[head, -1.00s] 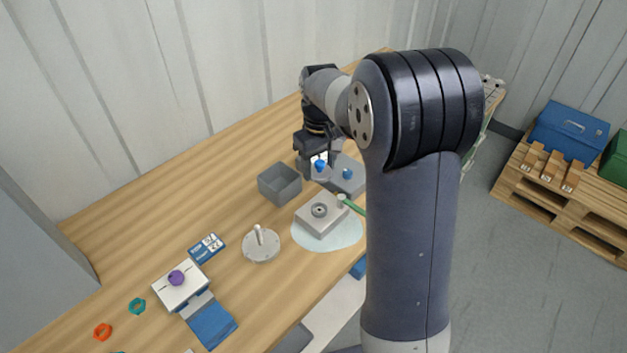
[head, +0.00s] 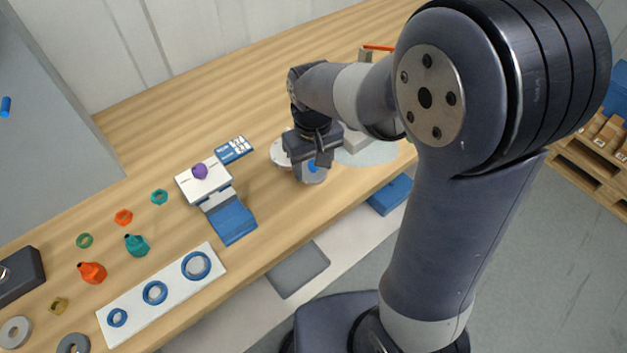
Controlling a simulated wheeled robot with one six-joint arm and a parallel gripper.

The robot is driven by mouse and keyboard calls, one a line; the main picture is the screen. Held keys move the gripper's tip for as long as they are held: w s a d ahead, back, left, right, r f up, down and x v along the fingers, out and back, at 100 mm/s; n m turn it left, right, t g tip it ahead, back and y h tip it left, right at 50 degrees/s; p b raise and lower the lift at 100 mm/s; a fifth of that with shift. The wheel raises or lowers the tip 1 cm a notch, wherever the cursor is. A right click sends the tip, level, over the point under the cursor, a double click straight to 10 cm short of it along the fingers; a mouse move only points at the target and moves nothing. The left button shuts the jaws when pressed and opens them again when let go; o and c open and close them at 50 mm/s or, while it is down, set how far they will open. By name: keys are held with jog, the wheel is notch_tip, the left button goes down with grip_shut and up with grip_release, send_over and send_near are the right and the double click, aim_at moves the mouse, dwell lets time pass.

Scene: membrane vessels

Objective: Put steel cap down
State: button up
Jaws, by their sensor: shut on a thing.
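My gripper (head: 322,156) points down over the wooden table, right of the blue pad and near the table's front edge. It is shut on the steel cap (head: 312,177), a grey round piece with a blue part at its top. The jaws partly hide the cap. I cannot tell whether the cap touches the table or hangs just above it.
A round metal plate (head: 281,153) is partly hidden behind my gripper. A pale round mat (head: 375,155) lies to the right. A blue pad (head: 234,222) and a white board (head: 150,310) with blue rings lie left. Bare table (head: 275,205) lies between.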

aim_at(313, 188)
jog(key=shift+f, duration=2.45)
jog(key=shift+f, duration=0.15)
jog(key=o, duration=1.1)
jog(key=shift+c, duration=0.2)
notch_tip(313, 188, up, 12)
jog(key=shift+r, duration=0.15)
